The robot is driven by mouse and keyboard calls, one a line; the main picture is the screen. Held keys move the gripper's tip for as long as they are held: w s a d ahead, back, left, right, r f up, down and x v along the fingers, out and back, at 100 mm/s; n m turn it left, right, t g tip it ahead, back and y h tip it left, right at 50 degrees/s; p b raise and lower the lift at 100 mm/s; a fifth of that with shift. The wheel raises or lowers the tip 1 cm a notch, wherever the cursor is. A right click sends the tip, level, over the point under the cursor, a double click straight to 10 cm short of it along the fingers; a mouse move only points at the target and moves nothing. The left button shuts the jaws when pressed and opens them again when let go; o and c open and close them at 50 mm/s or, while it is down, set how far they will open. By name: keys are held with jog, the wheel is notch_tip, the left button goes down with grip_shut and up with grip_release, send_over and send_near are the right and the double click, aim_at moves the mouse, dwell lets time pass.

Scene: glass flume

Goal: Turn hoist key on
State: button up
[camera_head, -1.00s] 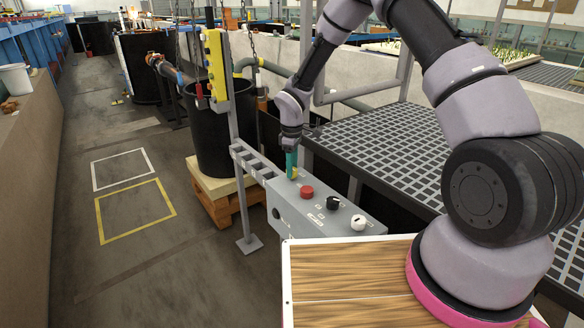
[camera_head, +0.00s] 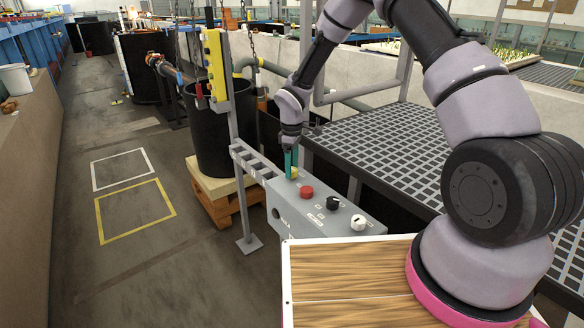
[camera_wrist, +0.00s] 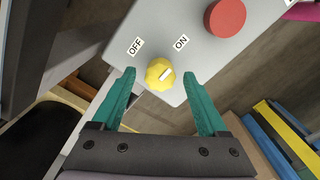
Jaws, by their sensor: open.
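The hoist key is a yellow scalloped knob (camera_wrist: 160,74) on the grey control box, between the OFF label (camera_wrist: 135,46) and the ON label (camera_wrist: 181,42) but nearer me. Its white mark slants up and right, to the ON side. In the head view the knob (camera_head: 293,174) shows at the box's far end. My gripper (camera_wrist: 162,75) is open, with its teal fingers on either side of the knob. Gaps show between both fingertips and the knob. In the head view my gripper (camera_head: 290,163) points down over that end of the box.
The grey box (camera_head: 318,216) also carries a red button (camera_head: 307,192), a black knob (camera_head: 333,202) and a white knob (camera_head: 358,222). A post with a yellow pendant (camera_head: 215,66) stands left of my gripper. A grating (camera_head: 400,150) lies to the right.

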notch_tip(320, 180, up, 10)
jog(key=shift+r, duration=0.15)
jog(key=shift+r, duration=0.1)
dwell(0.3)
jog(key=s+d+r+m+t, duration=0.1)
jog(key=s+d+r+m, duration=0.2)
jog(key=d+r, duration=0.35)
jog(key=s+d+r+m+t, duration=0.1)
jog(key=s+d+r+m, duration=0.2)
jog(key=r, duration=0.6)
jog(key=s+d+r+m+t, duration=0.1)
jog(key=s+d+r+m, duration=0.25)
jog(key=r, duration=0.45)
jog(key=s+d+r+m+t+y, duration=0.1)
jog(key=s+d+r+m, duration=0.3)
jog(key=s, duration=0.5)
jog(key=s+d+r+m+t+y, duration=0.1)
jog(key=s+d+r+m+t, duration=0.2)
jog(key=s, duration=0.6)
jog(key=shift+s+d+r+m, duration=0.15)
jog(key=shift+d+r+m, duration=0.35)
jog(key=shift+r+m, duration=0.35)
